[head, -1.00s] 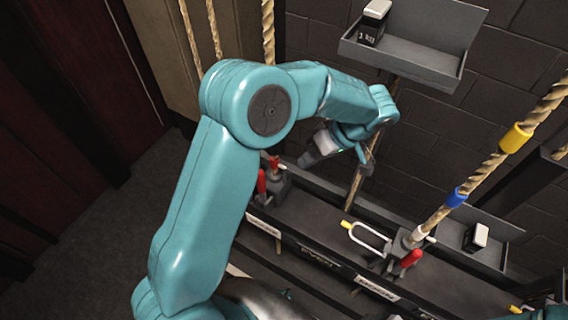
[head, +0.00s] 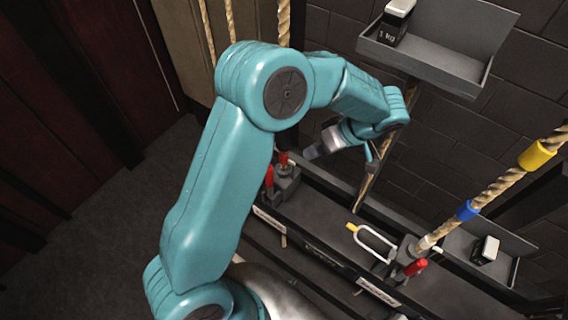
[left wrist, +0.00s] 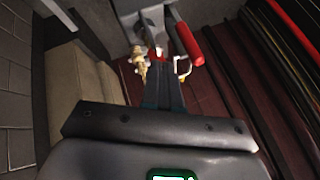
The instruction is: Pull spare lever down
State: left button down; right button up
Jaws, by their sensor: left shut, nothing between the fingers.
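A rail of rope-lock levers runs along the wall in the head view. At its left end stands a lever unit with red handles (head: 269,177). Another red-handled lever (head: 415,267) stands further right, beside a white wire loop with a yellow tip. I cannot tell which is the spare lever; the rail's labels are too small to read surely.
A grey tray (head: 420,68) with a black-and-white 1 kg block (head: 396,20) hangs above. A lower tray (head: 462,262) holds a similar block (head: 487,249). A rope with yellow and blue bands (head: 495,190) slants at the right. Dark floor (head: 110,235) lies open at left.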

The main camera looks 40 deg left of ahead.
aim_at(270, 183)
pick_arm(q)
jog(key=s+a+f+p, duration=0.1)
jog(key=s+a+f, duration=0.1)
jog(key=s+a+f+p, duration=0.1)
jog(key=s+a+f, duration=0.1)
jog(key=f, duration=0.1)
jog(key=shift+s+a, duration=0.25)
jog(key=shift+s, duration=0.15)
jog(key=shift+s+a+f, duration=0.15)
jog(key=shift+s, duration=0.3)
jog(key=shift+w, duration=0.1)
